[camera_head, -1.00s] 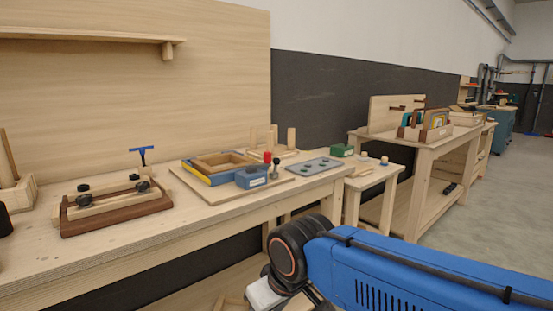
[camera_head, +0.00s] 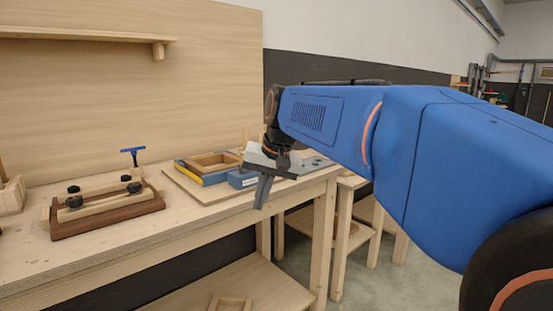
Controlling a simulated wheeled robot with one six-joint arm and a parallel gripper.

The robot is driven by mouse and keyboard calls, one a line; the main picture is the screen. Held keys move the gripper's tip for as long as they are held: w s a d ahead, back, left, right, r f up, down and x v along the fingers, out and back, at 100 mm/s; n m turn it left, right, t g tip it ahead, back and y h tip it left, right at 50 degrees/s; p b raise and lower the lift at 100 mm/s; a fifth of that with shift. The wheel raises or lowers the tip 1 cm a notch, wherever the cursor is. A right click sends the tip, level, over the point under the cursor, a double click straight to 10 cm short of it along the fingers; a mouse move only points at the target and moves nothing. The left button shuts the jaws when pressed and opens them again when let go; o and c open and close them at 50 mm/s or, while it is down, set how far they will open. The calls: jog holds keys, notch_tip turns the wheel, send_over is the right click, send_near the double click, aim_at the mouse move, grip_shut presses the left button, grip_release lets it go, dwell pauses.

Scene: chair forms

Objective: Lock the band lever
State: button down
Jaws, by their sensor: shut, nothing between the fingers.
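A blue block (camera_head: 240,180) with a pale label sits on a thin wooden board at the right part of the workbench. Behind it lies a wooden frame (camera_head: 213,162) on a blue and yellow base (camera_head: 190,174). A red-tipped lever beside the blue block showed earlier. It is now hidden behind my gripper and wrist, so I cannot tell its position. My gripper (camera_head: 261,203) is shut and empty. It points down in front of the board's right part, near the bench's front edge, and looks apart from the block.
A wooden clamp form with black knobs (camera_head: 108,204) and a blue T-handle (camera_head: 132,150) stand at the left of the bench (camera_head: 130,262). A shelf (camera_head: 80,36) juts from the panel above. A lower table (camera_head: 350,240) stands to the right, partly behind my arm.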

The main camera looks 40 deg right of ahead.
jog(key=w+d+r+m, duration=0.3)
jog(key=d+r, duration=0.3)
jog(key=d, duration=0.4)
jog(key=w+d+r+m, duration=0.3)
jog(key=d+r, duration=0.3)
jog(key=d, duration=0.4)
jog(key=shift+w+d+t+y, duration=0.3)
jog(key=shift+w+d, duration=0.1)
jog(key=shift+w, duration=0.2)
jog(key=w+a+f, duration=0.2)
jog(key=w+f, duration=0.6)
jog(key=shift+w, duration=0.2)
